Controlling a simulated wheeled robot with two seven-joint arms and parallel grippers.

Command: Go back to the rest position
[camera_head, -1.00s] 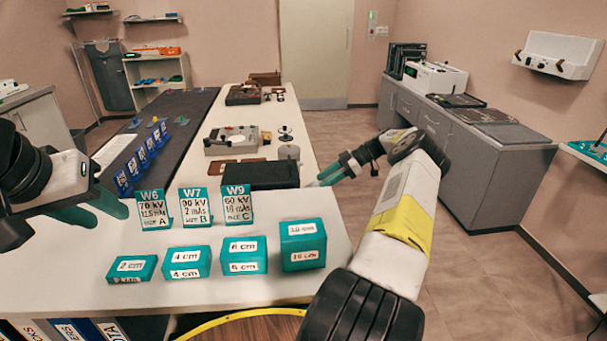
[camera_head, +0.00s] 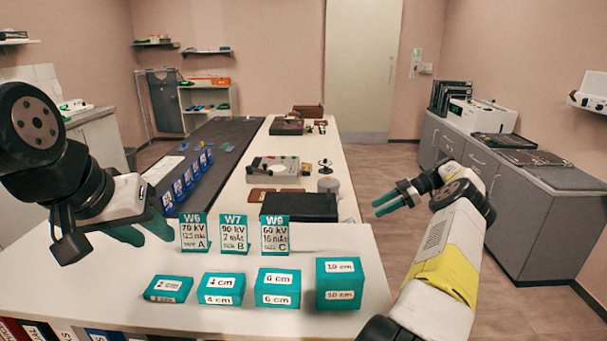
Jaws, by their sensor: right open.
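My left gripper (camera_head: 143,232) has teal fingers and hangs over the left part of the white table (camera_head: 120,275), left of the card W6 (camera_head: 194,233). Nothing shows between its fingers, but their gap is not clear. My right gripper (camera_head: 388,202) is open and empty, with teal fingers pointing left, beside the table's right edge and right of the black box (camera_head: 300,206). Both grippers are apart from the cards and blocks.
Cards W7 (camera_head: 233,234) and W9 (camera_head: 275,235) stand beside W6. Teal blocks labelled 2 cm (camera_head: 168,289), 4 cm (camera_head: 222,288), 6 cm (camera_head: 277,288) and 10 cm (camera_head: 341,283) line the front. A grey cabinet (camera_head: 520,215) stands at right, with free floor (camera_head: 400,165) between.

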